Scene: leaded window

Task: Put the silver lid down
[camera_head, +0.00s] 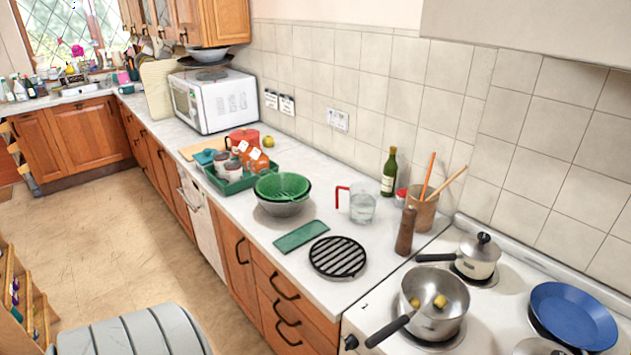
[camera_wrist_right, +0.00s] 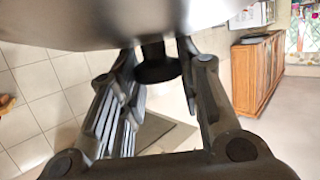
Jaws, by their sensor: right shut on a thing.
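The silver lid (camera_wrist_right: 110,20) fills the top of the right wrist view, and only part of it shows. Its dark knob (camera_wrist_right: 154,66) points toward my right gripper (camera_wrist_right: 156,56), whose fingers are shut on it from both sides. The lid is not visible in the head view, and neither gripper shows there. An open steel saucepan (camera_head: 435,290) with yellow pieces inside stands on the stove at the lower right of the head view. Behind it is a smaller pot (camera_head: 474,262) with its own lid on.
A black round trivet (camera_head: 338,257) and a green mat (camera_head: 301,235) lie on the white counter. A green colander in a bowl (camera_head: 283,190), a jug (camera_head: 362,204), a pepper mill (camera_head: 405,232) and a blue pan (camera_head: 573,314) stand around.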

